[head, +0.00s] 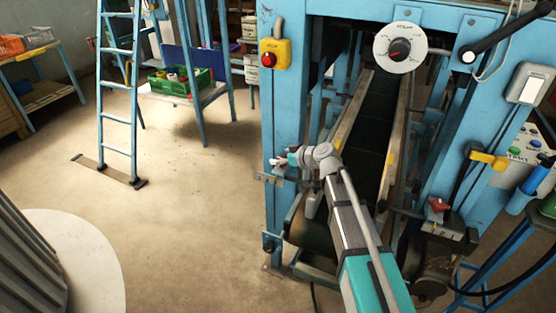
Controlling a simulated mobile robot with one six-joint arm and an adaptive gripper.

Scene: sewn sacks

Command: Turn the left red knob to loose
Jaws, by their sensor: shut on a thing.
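My gripper (281,162) is at the left post of the blue machine, small in the head view, with my arm reaching to it from the lower right. It is shut on the left red knob, which is largely hidden by the fingers and wrist, so its angle cannot be told. A bracket (268,178) sticks out from the post just below the gripper. Another red knob (438,204) shows on the right side of the machine, apart from my gripper.
The blue machine frame (278,110) stands around a dark sloping belt (378,120). A yellow box with a red button (270,58) and a round dial (400,48) are above. A ladder (117,90) stands left.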

